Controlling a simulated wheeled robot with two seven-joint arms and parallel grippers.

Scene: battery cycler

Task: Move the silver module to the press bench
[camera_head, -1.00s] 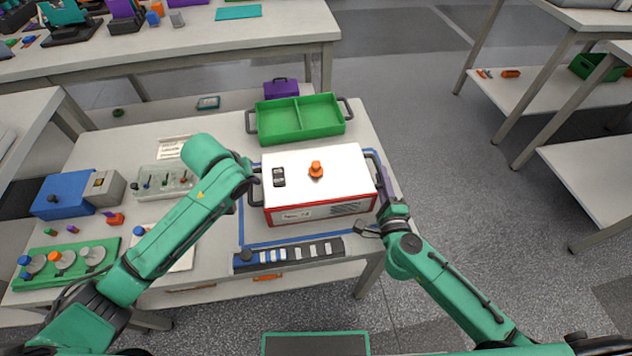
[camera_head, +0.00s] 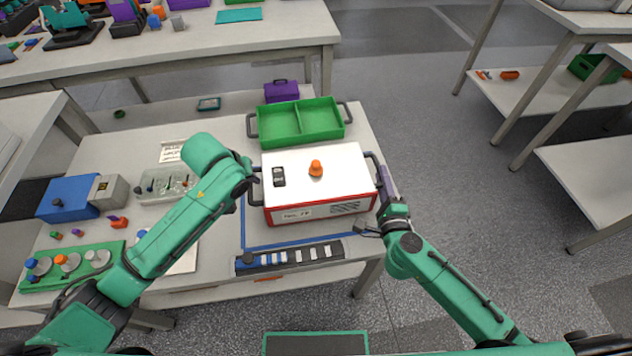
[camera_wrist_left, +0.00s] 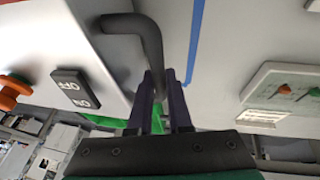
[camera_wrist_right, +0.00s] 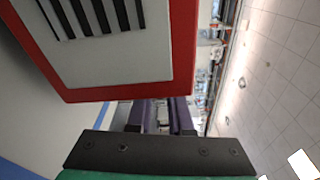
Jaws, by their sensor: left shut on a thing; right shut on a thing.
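The silver module (camera_head: 335,193) is a pale box with red edges, an orange knob and dark switches on top, over a blue-taped outline on the near bench (camera_head: 130,142). Whether it touches the bench is unclear. My left gripper (camera_head: 253,184) is shut on its left handle, which also shows in the left wrist view (camera_wrist_left: 150,42). My right gripper (camera_head: 384,188) is at its right side, shut on the right handle, largely hidden in the right wrist view, where the module's vented face (camera_wrist_right: 110,40) shows. I cannot tell which surface is the press bench.
A green two-part tray (camera_head: 299,121) stands just behind the module, and a purple case (camera_head: 281,91) behind that. A dark strip (camera_head: 290,257) lies in front. A blue device (camera_head: 68,197) is at left. Open floor (camera_head: 440,150) lies right, with more benches (camera_head: 590,175) beyond.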

